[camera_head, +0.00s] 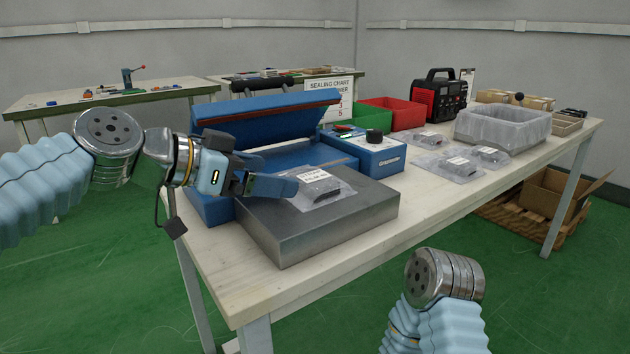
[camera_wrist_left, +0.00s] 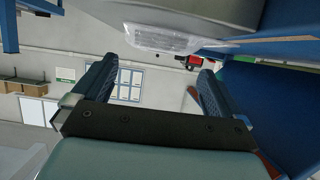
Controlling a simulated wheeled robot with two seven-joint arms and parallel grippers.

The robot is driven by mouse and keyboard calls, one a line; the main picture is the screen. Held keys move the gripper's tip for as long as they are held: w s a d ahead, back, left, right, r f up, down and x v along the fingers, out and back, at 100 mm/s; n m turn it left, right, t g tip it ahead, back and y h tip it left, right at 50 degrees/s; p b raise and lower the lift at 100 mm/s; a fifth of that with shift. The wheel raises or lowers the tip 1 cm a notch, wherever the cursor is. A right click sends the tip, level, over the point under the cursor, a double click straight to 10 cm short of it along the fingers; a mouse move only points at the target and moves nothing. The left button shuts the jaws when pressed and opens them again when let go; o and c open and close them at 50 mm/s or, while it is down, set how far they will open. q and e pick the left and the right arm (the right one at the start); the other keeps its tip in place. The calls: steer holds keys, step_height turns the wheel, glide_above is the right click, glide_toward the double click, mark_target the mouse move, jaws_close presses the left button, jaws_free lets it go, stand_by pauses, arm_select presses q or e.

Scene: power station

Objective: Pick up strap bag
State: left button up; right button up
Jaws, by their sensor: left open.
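A clear plastic bag (camera_head: 322,188) with a white label and dark contents lies on the grey metal block (camera_head: 320,228). In the left wrist view the clear bag (camera_wrist_left: 160,38) shows beyond the fingertips, at the edge of the grey block (camera_wrist_left: 200,12). My left gripper (camera_head: 282,187) is just left of the bag, with its blue fingers pointing at it. In the left wrist view the fingers (camera_wrist_left: 158,68) stand apart with nothing between them. Whether a fingertip touches the bag is unclear. My right gripper is out of view.
The blue sealing machine (camera_head: 265,118) stands open behind the block, close to my left gripper. A blue box (camera_head: 375,155) with a black knob is behind the bag. Similar bags (camera_head: 445,164) lie farther right near a lined bin (camera_head: 500,145). The table's front right stretch (camera_head: 440,205) is bare.

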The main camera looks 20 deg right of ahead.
mark_target(308, 178)
arm_select(q)
steer(key=p+x, duration=0.1)
steer(key=x, duration=0.6)
steer(key=shift+d, duration=0.1)
steer(key=shift+c, duration=0.5)
steer(key=c, duration=0.7)
steer(key=shift+r, duration=0.15)
